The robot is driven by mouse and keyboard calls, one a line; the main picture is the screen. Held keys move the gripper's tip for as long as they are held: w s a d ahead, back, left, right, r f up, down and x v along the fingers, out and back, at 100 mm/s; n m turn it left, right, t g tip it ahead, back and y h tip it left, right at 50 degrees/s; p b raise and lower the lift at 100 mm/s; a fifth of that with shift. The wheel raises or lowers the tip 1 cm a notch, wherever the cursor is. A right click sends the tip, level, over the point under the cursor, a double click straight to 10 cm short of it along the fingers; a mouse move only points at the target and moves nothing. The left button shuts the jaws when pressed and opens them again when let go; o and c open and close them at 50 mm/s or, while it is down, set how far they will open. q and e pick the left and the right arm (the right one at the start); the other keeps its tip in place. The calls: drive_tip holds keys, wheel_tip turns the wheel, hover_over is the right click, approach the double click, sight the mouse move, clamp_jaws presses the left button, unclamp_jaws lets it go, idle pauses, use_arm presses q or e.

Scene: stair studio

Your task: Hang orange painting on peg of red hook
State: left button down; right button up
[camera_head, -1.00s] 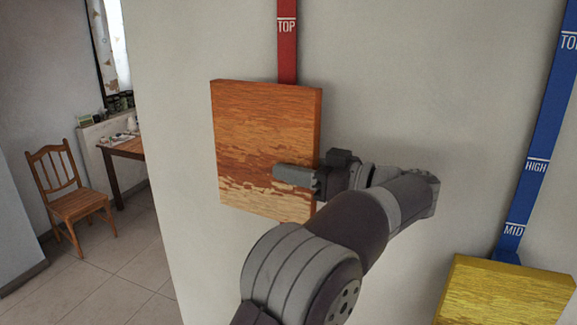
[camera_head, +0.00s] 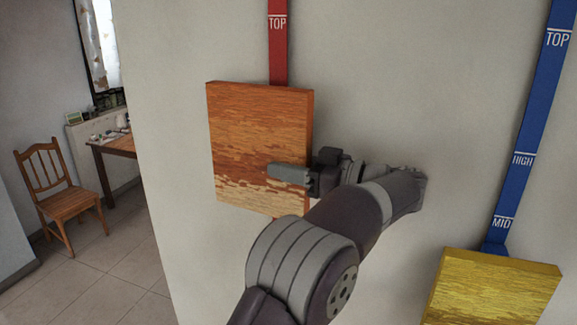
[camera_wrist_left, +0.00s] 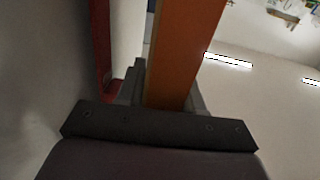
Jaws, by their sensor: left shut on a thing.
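The orange painting (camera_head: 255,135) is a thick square panel, held upright in front of the wall in the head view. My left gripper (camera_head: 300,175) is shut on its right edge, one finger across its front face. In the left wrist view the painting's orange edge (camera_wrist_left: 183,50) stands between the fingers. The red strip of the red hook (camera_head: 278,45), marked TOP, runs down the wall behind the painting. A red part also shows in the left wrist view (camera_wrist_left: 103,45), beside the painting. The peg is hidden. My right gripper is out of view.
A yellow painting (camera_head: 490,290) is at the lower right under a blue strip (camera_head: 530,130) marked TOP, HIGH and MID. Bare wall (camera_head: 410,90) lies between the strips. A wooden chair (camera_head: 60,195) and a table (camera_head: 115,145) stand far left.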

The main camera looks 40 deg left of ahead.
use_arm(q)
drive_tip(key=shift+w, duration=0.1)
drive_tip(key=shift+f, duration=0.2)
drive_tip(key=c, duration=0.6)
unclamp_jaws()
drive_tip(key=shift+c, duration=0.2)
